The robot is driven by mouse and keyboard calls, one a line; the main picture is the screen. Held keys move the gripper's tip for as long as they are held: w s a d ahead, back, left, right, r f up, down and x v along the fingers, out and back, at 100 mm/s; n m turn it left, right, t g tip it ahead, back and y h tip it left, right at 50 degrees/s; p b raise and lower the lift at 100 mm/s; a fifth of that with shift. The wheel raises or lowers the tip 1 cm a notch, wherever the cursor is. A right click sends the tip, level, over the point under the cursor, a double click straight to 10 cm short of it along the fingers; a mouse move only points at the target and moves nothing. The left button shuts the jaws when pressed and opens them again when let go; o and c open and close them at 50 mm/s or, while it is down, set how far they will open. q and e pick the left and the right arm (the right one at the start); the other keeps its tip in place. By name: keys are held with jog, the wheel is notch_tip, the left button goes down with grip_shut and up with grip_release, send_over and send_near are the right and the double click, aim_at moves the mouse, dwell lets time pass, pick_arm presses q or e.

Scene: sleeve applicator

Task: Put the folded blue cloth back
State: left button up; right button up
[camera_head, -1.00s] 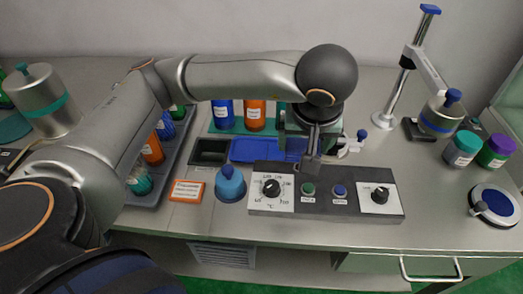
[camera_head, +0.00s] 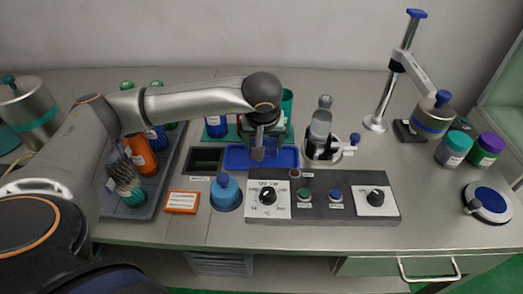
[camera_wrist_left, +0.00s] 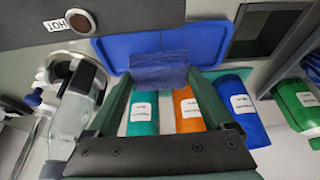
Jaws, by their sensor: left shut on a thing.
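The folded blue cloth (camera_wrist_left: 158,72) is dark blue and is pinched between the fingertips of my left gripper (camera_wrist_left: 158,80). My left gripper (camera_head: 262,148) is shut on it, above the shallow blue tray (camera_head: 235,158), toward the tray's right part. The tray also shows in the left wrist view (camera_wrist_left: 118,48), behind the cloth. I cannot tell whether the cloth touches the tray floor. My right gripper is not in view.
A clear glass vessel (camera_head: 320,130) stands in a round holder right of the tray. The control panel (camera_head: 330,190) lies in front, the blue-capped dome (camera_head: 226,192) front left, and a dark open bin (camera_head: 203,160) to the left. Labelled bottles (camera_wrist_left: 190,108) stand behind.

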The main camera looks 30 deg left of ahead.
pick_arm(q)
jog(key=shift+w+a+f, duration=0.1)
jog(key=shift+a+f, duration=0.15)
jog(key=shift+f, duration=0.05)
jog(key=shift+w+a+f, duration=0.1)
jog(key=shift+f, duration=0.8)
jog(key=shift+w+a+f, duration=0.1)
jog(key=shift+f, duration=0.8)
jog(key=shift+s+f, duration=0.1)
jog(key=shift+f, duration=0.1)
jog(key=o, duration=1.1)
jog(key=shift+r, duration=0.1)
jog(key=shift+r, duration=0.3)
jog(key=v, duration=1.1)
jog(key=shift+s+d+r+p, duration=0.1)
jog(key=shift+d+r+p, duration=0.05)
jog(key=shift+r+p, duration=0.2)
